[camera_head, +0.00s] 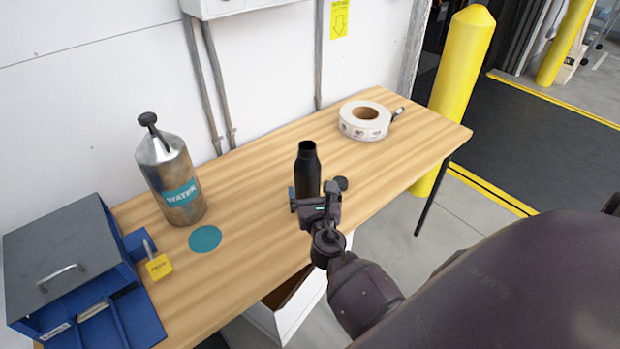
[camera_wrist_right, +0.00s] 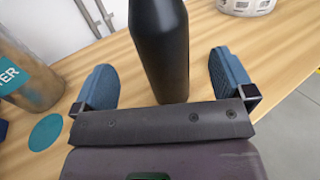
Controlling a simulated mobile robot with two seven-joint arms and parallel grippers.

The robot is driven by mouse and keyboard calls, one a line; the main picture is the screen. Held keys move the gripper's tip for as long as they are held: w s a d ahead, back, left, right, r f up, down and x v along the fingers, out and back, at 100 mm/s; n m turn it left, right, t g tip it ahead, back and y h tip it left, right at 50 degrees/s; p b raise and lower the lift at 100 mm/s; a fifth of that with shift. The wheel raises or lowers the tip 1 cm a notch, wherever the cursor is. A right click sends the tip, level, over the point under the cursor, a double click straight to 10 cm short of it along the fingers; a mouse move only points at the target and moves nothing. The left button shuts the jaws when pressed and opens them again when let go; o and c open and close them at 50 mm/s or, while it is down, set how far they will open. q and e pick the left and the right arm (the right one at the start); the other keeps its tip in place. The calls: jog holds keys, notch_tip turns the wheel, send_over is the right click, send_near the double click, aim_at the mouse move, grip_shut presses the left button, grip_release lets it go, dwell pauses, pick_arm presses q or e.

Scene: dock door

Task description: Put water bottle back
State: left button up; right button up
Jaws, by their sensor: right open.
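A metal canister labelled WATER (camera_head: 172,180), with a black knob on top, stands at the left of the table; its side also shows in the right wrist view (camera_wrist_right: 22,72). A teal disc (camera_head: 205,238) lies beside it on the table, apart from its base. A black open-necked bottle (camera_head: 307,165) stands upright near the table's middle. My right gripper (camera_head: 318,200) is open at this bottle. In the right wrist view, the black bottle (camera_wrist_right: 162,45) is between the two blue fingers, with gaps on both sides. My left gripper is not in view.
A tape roll (camera_head: 364,120) is farther back. A blue toolbox (camera_head: 75,275) and yellow padlock (camera_head: 159,265) are at left. An open white bin (camera_head: 285,310) is below the table edge. A yellow bollard (camera_head: 462,65) stands at right.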

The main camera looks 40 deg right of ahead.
jog(key=s+a+f+m+g+y, duration=0.2)
jog(key=s+f+m, duration=0.4)
jog(key=s+m, duration=0.5)
jog(key=s+a+f+m+g+y, duration=0.3)
jog(key=s+a+f+m+y, duration=0.2)
jog(key=s+m, duration=0.7)
jog(key=m, duration=0.7)
jog(key=shift+f, duration=0.35)
